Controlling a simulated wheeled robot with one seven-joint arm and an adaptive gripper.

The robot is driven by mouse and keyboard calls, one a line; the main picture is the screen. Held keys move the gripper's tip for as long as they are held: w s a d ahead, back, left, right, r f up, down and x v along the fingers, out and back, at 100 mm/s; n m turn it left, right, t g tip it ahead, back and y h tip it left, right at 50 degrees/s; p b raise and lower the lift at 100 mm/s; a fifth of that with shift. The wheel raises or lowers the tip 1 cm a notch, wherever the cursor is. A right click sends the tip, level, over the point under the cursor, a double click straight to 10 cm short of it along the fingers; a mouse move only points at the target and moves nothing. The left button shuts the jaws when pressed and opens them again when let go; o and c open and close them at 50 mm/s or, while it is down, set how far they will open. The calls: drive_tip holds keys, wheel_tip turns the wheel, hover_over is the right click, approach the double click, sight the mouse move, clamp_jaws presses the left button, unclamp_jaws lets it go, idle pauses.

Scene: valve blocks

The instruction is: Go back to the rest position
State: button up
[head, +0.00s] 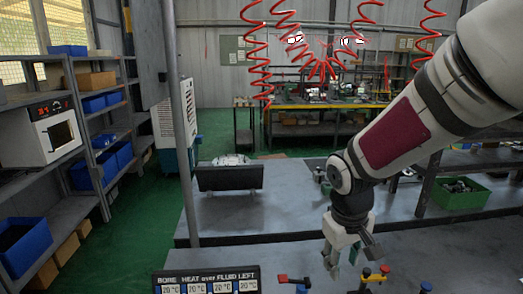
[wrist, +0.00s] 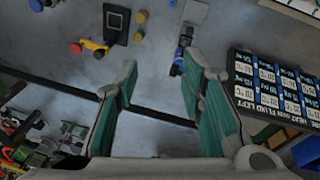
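My gripper (head: 346,258) hangs from my arm at the right in the head view, pointing down over the front grey table (head: 440,255). In the wrist view its two green-padded fingers stand apart, and my gripper (wrist: 163,95) is open with nothing between them. A red-handled valve (head: 294,280) is left of and below the gripper in the head view. A yellow valve with red and blue ends (head: 375,273) is to its right. The wrist view shows a yellow and red valve (wrist: 93,46) at upper left and a blue valve (wrist: 183,48) near the right finger.
A black label board (head: 206,281) stands at the front; it is also right in the wrist view (wrist: 270,85). A dark tilted stand (head: 230,178) is on the table behind. A green crate (head: 460,194) is at right. Shelves with blue bins (head: 25,245) line the left.

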drive_tip(key=s+d+r+m+t+y, duration=0.1)
drive_tip(key=s+r+m+t, duration=0.2)
drive_tip(key=s+r, duration=1.1)
drive_tip(key=s, duration=0.3)
drive_tip(key=shift+s+d+r+m+t, duration=0.2)
drive_tip(key=shift+d+r+m+t, duration=0.05)
drive_tip(key=shift+d+m+t, duration=0.15)
